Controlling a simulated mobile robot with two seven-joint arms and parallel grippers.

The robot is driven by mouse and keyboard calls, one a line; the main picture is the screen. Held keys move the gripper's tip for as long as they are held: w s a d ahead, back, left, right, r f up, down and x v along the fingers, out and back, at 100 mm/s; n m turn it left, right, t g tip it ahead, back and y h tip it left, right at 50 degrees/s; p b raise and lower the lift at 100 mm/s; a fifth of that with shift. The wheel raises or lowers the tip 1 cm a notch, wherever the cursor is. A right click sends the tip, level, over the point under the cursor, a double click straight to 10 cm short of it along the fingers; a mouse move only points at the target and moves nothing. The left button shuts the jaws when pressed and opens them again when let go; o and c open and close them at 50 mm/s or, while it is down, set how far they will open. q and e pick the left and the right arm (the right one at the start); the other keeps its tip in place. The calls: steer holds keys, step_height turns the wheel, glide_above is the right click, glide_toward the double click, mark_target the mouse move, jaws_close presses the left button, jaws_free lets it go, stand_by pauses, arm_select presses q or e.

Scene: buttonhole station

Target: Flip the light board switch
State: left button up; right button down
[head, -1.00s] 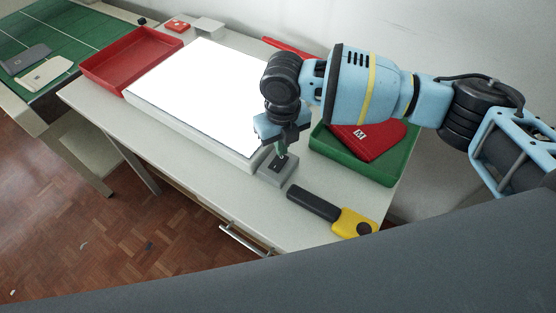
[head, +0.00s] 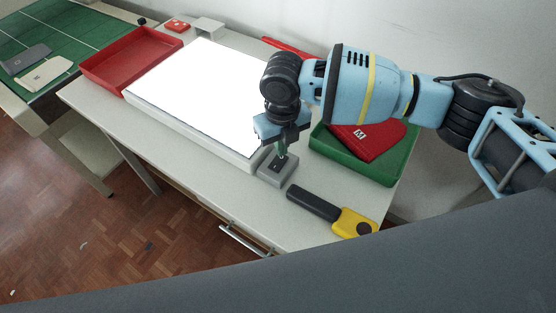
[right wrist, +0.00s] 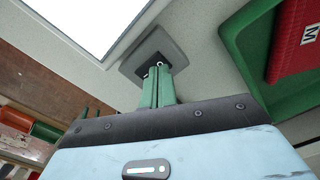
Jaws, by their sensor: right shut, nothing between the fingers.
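The light board (head: 200,95) lies on the table and its panel glows bright white. Its switch box (head: 277,170), a small grey block with a dark top plate, sits at the board's near right corner. My right gripper (head: 281,153) points down at the switch box with its green fingers together and nothing between them. In the right wrist view the fingertips (right wrist: 159,72) are at the dark plate of the switch box (right wrist: 170,45). They hide most of the switch lever, so I cannot tell its position. My left gripper is not in view.
A green tray (head: 402,165) with a red folded cloth marked M (head: 368,140) stands right of the switch box. A yellow and black tool (head: 335,212) lies near the front edge. A red tray (head: 92,68) stands at the left end.

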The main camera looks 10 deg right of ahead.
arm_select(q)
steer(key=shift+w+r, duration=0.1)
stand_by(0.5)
